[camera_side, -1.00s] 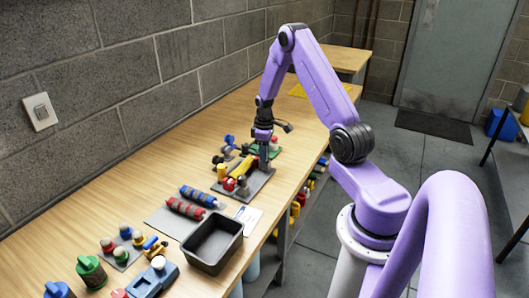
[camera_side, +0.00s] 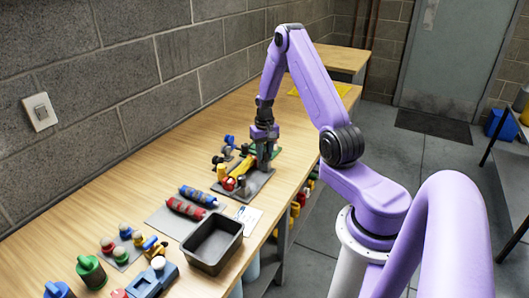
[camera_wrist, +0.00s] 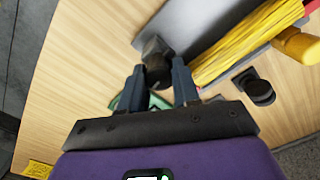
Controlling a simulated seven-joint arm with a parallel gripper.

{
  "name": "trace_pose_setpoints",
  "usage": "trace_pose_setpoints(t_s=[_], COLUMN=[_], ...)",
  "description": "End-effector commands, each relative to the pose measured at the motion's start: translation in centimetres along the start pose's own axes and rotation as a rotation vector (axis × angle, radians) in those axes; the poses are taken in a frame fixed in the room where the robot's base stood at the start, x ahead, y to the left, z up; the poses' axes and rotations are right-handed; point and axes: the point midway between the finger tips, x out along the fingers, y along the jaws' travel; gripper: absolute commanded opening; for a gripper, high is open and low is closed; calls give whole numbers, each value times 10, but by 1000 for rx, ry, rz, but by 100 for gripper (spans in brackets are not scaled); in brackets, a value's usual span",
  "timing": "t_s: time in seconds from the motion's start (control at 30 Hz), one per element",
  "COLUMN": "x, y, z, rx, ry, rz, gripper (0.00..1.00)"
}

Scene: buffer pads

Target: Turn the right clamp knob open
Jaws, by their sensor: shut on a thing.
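The right clamp knob (camera_wrist: 157,70) is a dark round knob at the corner of a grey base plate (camera_wrist: 198,18) in the wrist view. My gripper (camera_wrist: 158,78) has one finger on each side of it and is shut on it. In the side view my gripper (camera_side: 264,166) points down at the far right part of the fixture's grey plate (camera_side: 258,184), and the knob is hidden by the fingers. A yellow ribbed piece (camera_wrist: 245,42) lies along the plate beside my gripper. Another dark knob (camera_wrist: 259,90) stands beyond the yellow piece.
A red-topped part (camera_side: 229,184) stands at the fixture's near end. Red and blue rollers (camera_side: 185,208) and an empty dark tray (camera_side: 213,243) are nearer. A green piece (camera_side: 276,153) lies just behind my gripper. The wooden bench is clear towards the wall.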

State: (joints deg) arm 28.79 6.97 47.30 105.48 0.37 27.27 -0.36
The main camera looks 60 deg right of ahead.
Motion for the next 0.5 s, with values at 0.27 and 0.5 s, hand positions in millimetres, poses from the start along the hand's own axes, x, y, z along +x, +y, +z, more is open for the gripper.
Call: trace_pose_setpoints(t_s=[0.27, 0.5], x=[0, 0], y=[-1, -1], z=[-1, -2], rx=[130, 172], ry=[5, 6], rz=[-1, -1], gripper=[1, 1])
